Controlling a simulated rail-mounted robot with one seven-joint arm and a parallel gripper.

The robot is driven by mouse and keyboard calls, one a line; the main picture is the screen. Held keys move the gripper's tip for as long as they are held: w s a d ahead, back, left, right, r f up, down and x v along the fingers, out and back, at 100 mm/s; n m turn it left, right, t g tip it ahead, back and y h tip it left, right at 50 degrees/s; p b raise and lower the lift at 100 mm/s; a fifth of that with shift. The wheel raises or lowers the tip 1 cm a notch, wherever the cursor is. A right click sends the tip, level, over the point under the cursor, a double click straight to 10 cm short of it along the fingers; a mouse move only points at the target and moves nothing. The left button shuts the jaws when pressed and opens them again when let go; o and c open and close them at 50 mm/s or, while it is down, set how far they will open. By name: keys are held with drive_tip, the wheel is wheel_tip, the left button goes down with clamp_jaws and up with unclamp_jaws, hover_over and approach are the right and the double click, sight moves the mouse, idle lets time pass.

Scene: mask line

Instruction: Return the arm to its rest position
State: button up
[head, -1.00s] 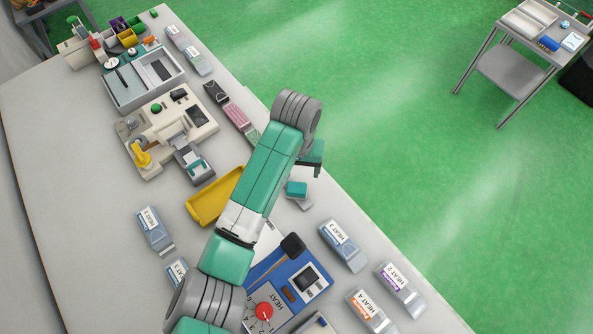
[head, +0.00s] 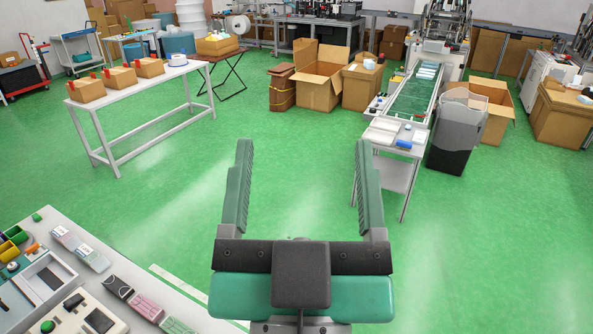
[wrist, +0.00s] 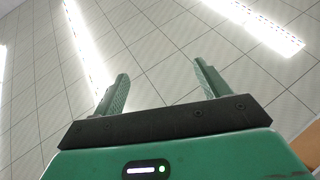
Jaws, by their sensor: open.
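My gripper (head: 302,190) is in the lower middle of the head view, raised in front of the camera over the green floor. Its two green fingers are wide apart with nothing between them. In the wrist view my gripper (wrist: 161,92) is also open and empty, with the ceiling and its light strips behind it. The rest of my arm is mostly hidden below the picture edge.
The grey workbench (head: 75,235) with machines and several packets is at the lower left, clear of my gripper. A small white cart (head: 390,175) stands to the right. A white table (head: 150,95) with cartons is at the back left. Green floor lies between.

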drive_tip(key=s, duration=0.1)
drive_tip(key=s+r, duration=0.1)
drive_tip(key=s+r+t, duration=0.1)
drive_tip(key=shift+a, duration=0.25)
wheel_tip(320, 180, up, 23)
drive_tip(key=p, duration=2.2)
drive_tip(key=shift+y+p, duration=0.4)
drive_tip(key=shift+a, duration=0.1)
